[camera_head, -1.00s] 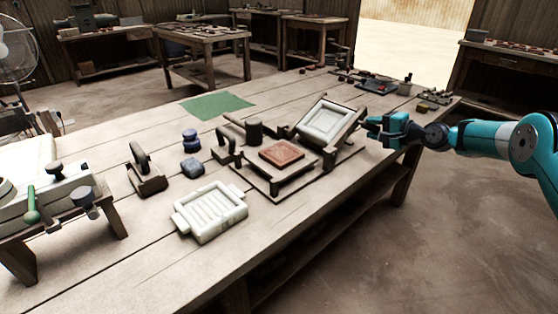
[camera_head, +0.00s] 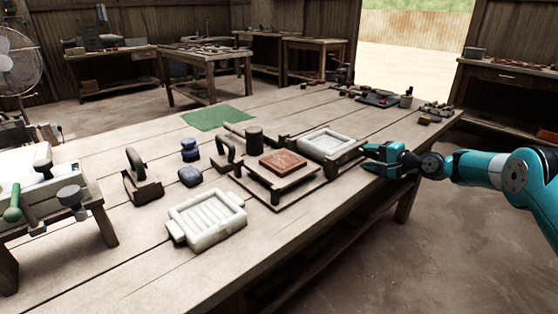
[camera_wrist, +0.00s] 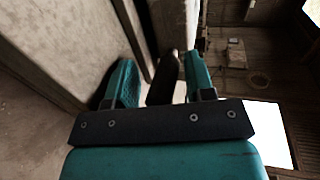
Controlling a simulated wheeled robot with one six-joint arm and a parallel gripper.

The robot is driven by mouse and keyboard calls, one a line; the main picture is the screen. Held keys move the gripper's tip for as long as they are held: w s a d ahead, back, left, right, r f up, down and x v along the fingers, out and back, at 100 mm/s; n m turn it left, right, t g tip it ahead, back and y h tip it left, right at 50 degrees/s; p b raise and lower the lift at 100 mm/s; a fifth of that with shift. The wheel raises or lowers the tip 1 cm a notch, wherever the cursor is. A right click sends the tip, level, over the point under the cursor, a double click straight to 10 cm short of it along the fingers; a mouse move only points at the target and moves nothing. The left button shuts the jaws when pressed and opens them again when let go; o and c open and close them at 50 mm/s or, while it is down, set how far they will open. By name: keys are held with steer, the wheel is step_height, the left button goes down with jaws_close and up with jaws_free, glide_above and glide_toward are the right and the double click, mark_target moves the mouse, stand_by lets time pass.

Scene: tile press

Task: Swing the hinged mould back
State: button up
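The hinged mould (camera_head: 352,143), a pale tray-like frame in dark wood, lies flat, folded back behind the press base (camera_head: 305,192). A reddish-brown tile (camera_head: 283,161) rests on the base's raised bed. My gripper (camera_head: 367,152) is at the mould's right end, near the table edge. In the wrist view, my gripper (camera_wrist: 160,75) has its fingers apart, with a dark handle-like bar (camera_wrist: 163,80) between them. A gap shows beside the left finger, so they look open around it. The fingertips' contact is hard to see in the head view.
A white ribbed tray (camera_head: 208,218) stands at the front. A dark cylinder (camera_head: 254,139), a handled block (camera_head: 142,178) and dark blue pieces (camera_head: 190,175) stand left of the press. A green mat (camera_head: 217,117) lies behind. Small tools (camera_head: 378,97) lie at the far end.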

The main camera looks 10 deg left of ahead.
steer(key=shift+d, duration=0.2)
steer(key=shift+d+r, duration=0.1)
steer(key=shift+d, duration=0.05)
steer(key=f+p+v, duration=0.1)
steer(key=p+v, duration=0.3)
steer(key=v, duration=0.3)
steer(key=shift+s+d+f, duration=0.3)
steer(key=shift+d+f, duration=0.05)
